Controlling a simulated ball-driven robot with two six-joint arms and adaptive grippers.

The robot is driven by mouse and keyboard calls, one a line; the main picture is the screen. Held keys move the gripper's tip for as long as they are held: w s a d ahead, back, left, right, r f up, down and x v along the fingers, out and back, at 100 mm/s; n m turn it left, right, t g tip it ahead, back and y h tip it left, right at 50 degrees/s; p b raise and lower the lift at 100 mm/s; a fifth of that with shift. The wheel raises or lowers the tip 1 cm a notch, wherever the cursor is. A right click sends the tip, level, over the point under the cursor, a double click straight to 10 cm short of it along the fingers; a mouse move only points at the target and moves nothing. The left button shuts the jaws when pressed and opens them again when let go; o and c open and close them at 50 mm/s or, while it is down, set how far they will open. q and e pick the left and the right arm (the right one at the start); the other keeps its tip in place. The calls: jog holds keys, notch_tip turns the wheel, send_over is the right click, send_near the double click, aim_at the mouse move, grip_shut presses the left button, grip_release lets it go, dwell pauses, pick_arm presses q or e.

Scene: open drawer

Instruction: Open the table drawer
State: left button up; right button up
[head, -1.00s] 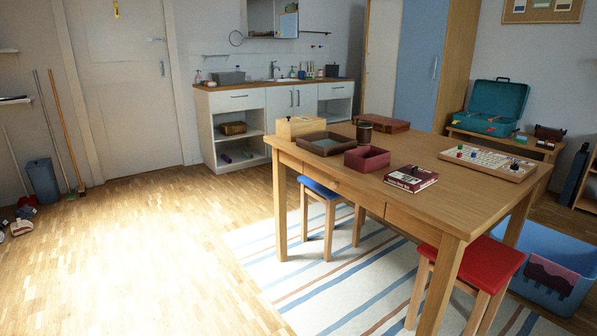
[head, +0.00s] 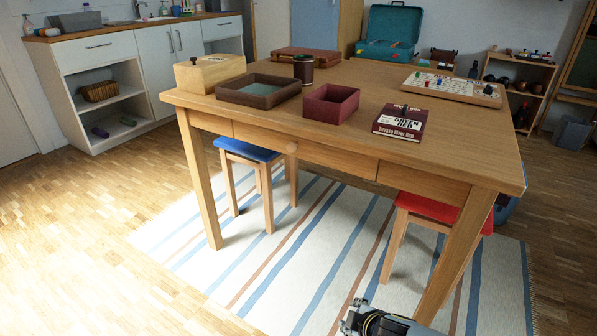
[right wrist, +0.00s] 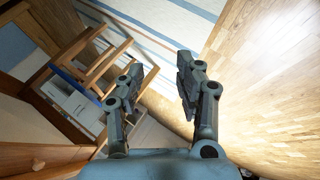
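The wooden table (head: 440,130) stands in the middle of the head view. Its drawer front (head: 330,157) is in the near long side and looks flush with the apron, closed. A small round wooden knob (head: 291,148) sits on the drawer front. My right gripper (right wrist: 157,70) is open in the right wrist view, with its two fingers apart and nothing between them. A part of my arm (head: 382,322) shows at the bottom edge of the head view, below and apart from the table. My left gripper is not in view.
A blue stool (head: 248,150) and a red stool (head: 440,209) stand partly under the table. The striped rug (head: 290,250) in front is clear.

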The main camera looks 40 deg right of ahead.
jog(key=w+d+r+n+t+h+b, duration=0.2)
jog(key=w+r+n+t+b, duration=0.25)
jog(key=w+r, duration=0.9)
jog(key=n+t+h+b, duration=0.2)
jog(key=t, duration=0.3)
send_near(292, 149)
jog(key=b+x, duration=0.1)
jog(key=x, duration=0.6)
jog(key=shift+w+d, duration=0.1)
jog(key=shift+w, duration=0.2)
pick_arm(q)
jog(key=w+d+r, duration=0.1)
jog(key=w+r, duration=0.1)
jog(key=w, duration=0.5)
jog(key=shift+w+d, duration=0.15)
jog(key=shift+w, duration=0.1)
pick_arm(e)
jog(key=shift+w+d, duration=0.3)
jog(key=shift+w, duration=0.3)
grip_shut()
